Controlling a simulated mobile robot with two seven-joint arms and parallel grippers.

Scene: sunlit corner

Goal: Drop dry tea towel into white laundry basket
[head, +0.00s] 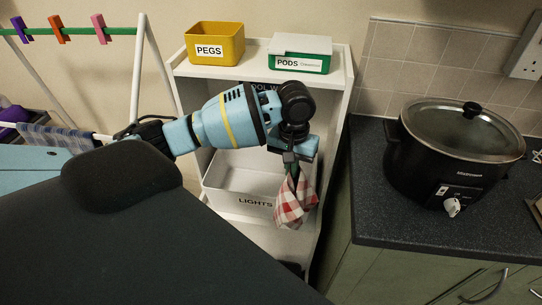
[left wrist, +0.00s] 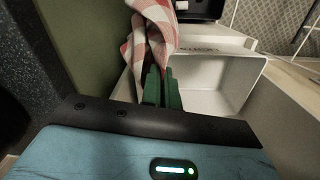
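A red and white checked tea towel (head: 295,200) hangs from my left gripper (head: 291,168) in the head view. In the left wrist view the green fingers of my left gripper (left wrist: 160,88) are closed on the towel (left wrist: 152,28), which is bunched between them. A white basket marked LIGHTS (head: 225,187) stands on a white shelf unit, below and left of the towel in the head view. The inside of the white basket (left wrist: 222,82) that shows in the left wrist view looks empty. My right gripper is in neither view.
A yellow PEGS box (head: 214,44) and a green and white PODS box (head: 300,54) stand on top of the shelf unit (head: 338,70). A black slow cooker (head: 452,150) stands on the dark worktop (head: 372,215) at right. An airer (head: 140,70) with pegs is at left.

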